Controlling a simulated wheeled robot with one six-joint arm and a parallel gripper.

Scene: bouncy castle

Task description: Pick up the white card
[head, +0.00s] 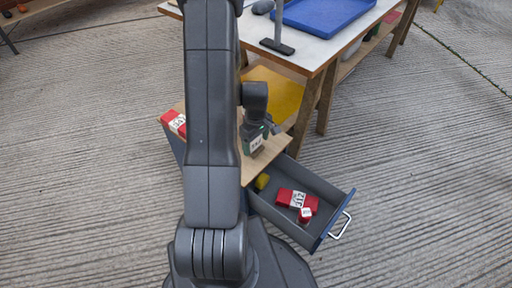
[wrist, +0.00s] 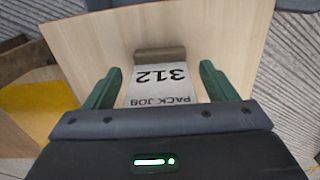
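The white card (wrist: 160,86) shows in the wrist view, printed with "312" and "PACK JOB" upside down. Its far end meets a brown block (wrist: 160,55) on the pale wooden top (wrist: 215,40). My gripper (wrist: 158,80) is open, with one green finger on each side of the card and a visible gap at both sides. The card's near end is hidden behind the gripper body. In the head view the card (head: 256,143) appears small beside my gripper (head: 262,130), above the wooden cabinet top (head: 262,166).
An open drawer (head: 335,212) below holds red packs (head: 297,199) and a yellow item (head: 262,182). A red box (head: 174,123) sits on the cabinet's left. A workbench (head: 305,50) with a blue tray (head: 325,12) and a dark-footed post (head: 277,45) stands behind.

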